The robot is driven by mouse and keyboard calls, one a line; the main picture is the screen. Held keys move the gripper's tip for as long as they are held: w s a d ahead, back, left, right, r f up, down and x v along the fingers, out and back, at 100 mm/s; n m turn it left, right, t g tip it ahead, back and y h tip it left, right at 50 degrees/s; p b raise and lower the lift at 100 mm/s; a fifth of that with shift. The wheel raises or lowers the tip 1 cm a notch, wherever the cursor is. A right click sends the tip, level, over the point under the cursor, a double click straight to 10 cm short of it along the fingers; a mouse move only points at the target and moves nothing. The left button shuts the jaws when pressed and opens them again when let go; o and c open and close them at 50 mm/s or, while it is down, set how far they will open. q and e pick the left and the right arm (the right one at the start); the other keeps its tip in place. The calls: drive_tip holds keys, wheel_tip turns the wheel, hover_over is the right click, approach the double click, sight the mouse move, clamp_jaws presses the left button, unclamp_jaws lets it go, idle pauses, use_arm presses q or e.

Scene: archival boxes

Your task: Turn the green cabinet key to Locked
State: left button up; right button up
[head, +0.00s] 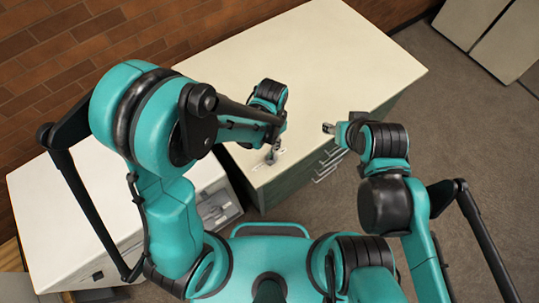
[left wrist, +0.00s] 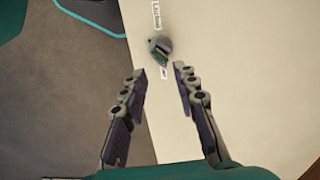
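The key (left wrist: 161,53) shows in the left wrist view as a small grey knob with a green part, on the pale top of the green cabinet (head: 340,70). A small white label (left wrist: 156,15) lies at one side of it and a shorter label (left wrist: 164,73) at the other; their print is too small to read surely. My left gripper (left wrist: 159,70) is open, its two fingers apart with the key just beyond the tips, between their lines. In the head view this gripper (head: 272,143) hangs over the cabinet's front left corner. My right gripper (head: 329,128) is off to the right; its fingers are too small to judge.
A lower white-topped unit (head: 75,205) stands at the left, with a grey front (head: 216,207). Drawer handles (head: 328,163) show on the green cabinet's front. Pale boxes or cabinets (head: 490,35) stand at the far right. The grey floor (head: 450,130) is clear.

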sight(271, 151)
use_arm(q)
drive_tip(key=n+p, duration=0.2)
drive_tip(key=n, duration=0.4)
drive_tip(key=shift+r+n, duration=0.15)
drive_tip(key=shift+n, duration=0.55)
wheel_tip(271, 151, down, 8)
drive_tip(key=b, duration=0.7)
drive_tip(key=shift+b, duration=0.4)
clamp_jaws()
